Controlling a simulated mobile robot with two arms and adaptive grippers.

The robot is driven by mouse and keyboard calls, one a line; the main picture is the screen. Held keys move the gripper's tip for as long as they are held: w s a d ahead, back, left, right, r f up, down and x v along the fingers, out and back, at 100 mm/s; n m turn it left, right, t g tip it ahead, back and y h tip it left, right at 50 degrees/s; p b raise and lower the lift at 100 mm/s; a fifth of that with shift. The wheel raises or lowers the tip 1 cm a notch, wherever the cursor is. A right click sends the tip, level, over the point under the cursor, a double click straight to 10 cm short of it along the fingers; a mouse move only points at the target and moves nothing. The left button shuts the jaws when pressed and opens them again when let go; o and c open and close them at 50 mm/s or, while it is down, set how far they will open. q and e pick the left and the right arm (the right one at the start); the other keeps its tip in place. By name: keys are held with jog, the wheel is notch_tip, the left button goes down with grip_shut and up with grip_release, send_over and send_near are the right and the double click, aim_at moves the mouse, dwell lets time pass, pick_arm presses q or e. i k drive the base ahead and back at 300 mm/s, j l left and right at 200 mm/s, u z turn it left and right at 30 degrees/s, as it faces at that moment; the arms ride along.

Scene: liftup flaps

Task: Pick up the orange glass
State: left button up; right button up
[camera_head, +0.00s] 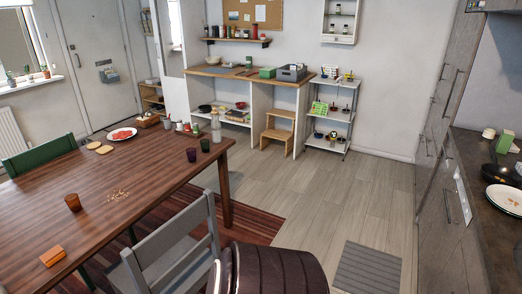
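The orange glass (73,202) stands upright on the wooden dining table (150,172), near the table's left side. It looks brownish orange and nothing touches it. Neither of my grippers is in view, so their positions relative to the glass cannot be seen.
An orange block (52,256) and scattered crumbs (118,195) lie near the glass. Two dark glasses, one purple (191,155), stand at the table's far right. A grey chair (172,250) and a dark brown rounded object (272,270) block the near side.

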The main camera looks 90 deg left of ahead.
aim_at(73, 200)
jog(key=i+l+u, duration=0.1)
jog(key=u, duration=3.85)
